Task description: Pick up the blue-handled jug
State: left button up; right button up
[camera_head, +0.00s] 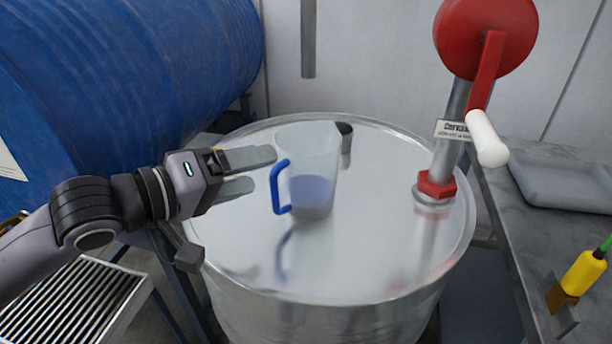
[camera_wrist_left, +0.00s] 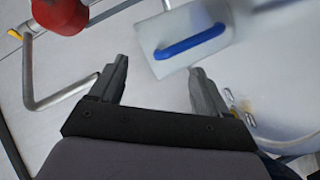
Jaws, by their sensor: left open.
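The clear jug (camera_head: 314,165) with a blue handle (camera_head: 277,187) stands upright on the metal drum's lid. It looks to hold some bluish content low down. My left gripper (camera_head: 250,171) is open and empty, to the left of the jug, its fingers pointing at the handle side. In the left wrist view the jug (camera_wrist_left: 165,22) and its blue handle (camera_wrist_left: 190,42) lie ahead of the open fingers of my left gripper (camera_wrist_left: 160,85), toward the upper right. The handle is not between the fingers. My right gripper is not in view.
The shiny drum (camera_head: 350,265) carries a red hand-crank pump (camera_head: 485,35) on its right. A small dark-ended cylinder (camera_head: 345,135) is behind the jug. A large blue barrel (camera_head: 130,70) is at left.

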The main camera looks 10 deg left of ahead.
aim_at(301, 178)
pick_arm(q)
jog(key=x, duration=0.4)
jog(key=shift+w+d, duration=0.25)
jog(key=shift+w, duration=0.1)
